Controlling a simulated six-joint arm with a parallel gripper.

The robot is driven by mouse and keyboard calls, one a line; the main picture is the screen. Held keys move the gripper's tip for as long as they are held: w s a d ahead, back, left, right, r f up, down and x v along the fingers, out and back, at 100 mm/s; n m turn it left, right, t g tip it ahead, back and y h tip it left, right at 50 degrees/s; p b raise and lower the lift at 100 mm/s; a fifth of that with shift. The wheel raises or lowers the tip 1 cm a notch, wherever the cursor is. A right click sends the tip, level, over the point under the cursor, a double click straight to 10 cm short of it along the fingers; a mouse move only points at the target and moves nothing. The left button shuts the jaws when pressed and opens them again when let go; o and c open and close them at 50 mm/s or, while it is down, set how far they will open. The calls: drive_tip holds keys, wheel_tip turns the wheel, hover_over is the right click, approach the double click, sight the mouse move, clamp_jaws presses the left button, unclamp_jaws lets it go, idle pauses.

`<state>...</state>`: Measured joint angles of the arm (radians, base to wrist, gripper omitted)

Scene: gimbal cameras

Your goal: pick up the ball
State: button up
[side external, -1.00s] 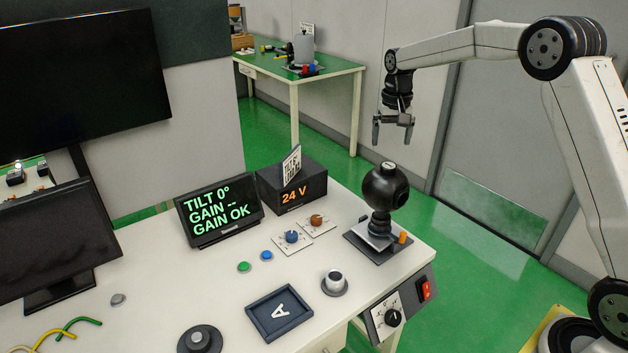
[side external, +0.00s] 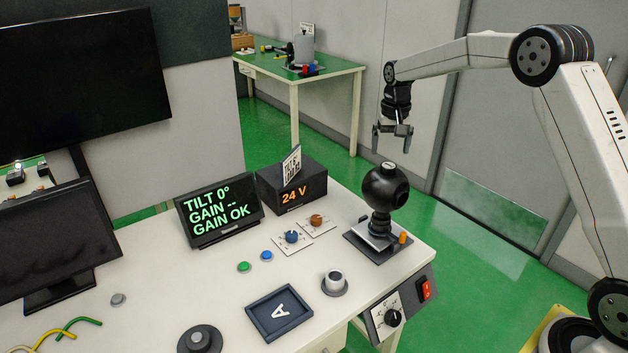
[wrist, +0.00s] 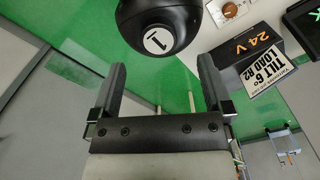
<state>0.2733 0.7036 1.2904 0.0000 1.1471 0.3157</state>
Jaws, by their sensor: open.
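A black ball (side external: 383,187) sits on top of a ribbed stem on a square stand (side external: 372,246) at the right end of the white table. In the wrist view the ball (wrist: 158,24) is at the top edge, partly cut off, with a white disc marked "1" facing the camera. My gripper (side external: 392,148) is open and empty, fingers pointing down, a little above the ball and apart from it. In the wrist view the gripper's (wrist: 160,70) two fingers are spread, with the ball just beyond their tips.
A black "24 V" box (side external: 292,187) with a card on it stands left of the ball. A tilt display (side external: 218,212), blue knob (side external: 292,237), white-topped knob (side external: 333,281) and tray marked "A" (side external: 281,312) share the table (side external: 150,260). An orange peg (side external: 403,237) stands by the stand.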

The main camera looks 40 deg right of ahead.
sight(389, 165)
drive_tip(key=shift+f, duration=2.4)
clamp_jaws()
drive_tip(key=shift+r, duration=0.1)
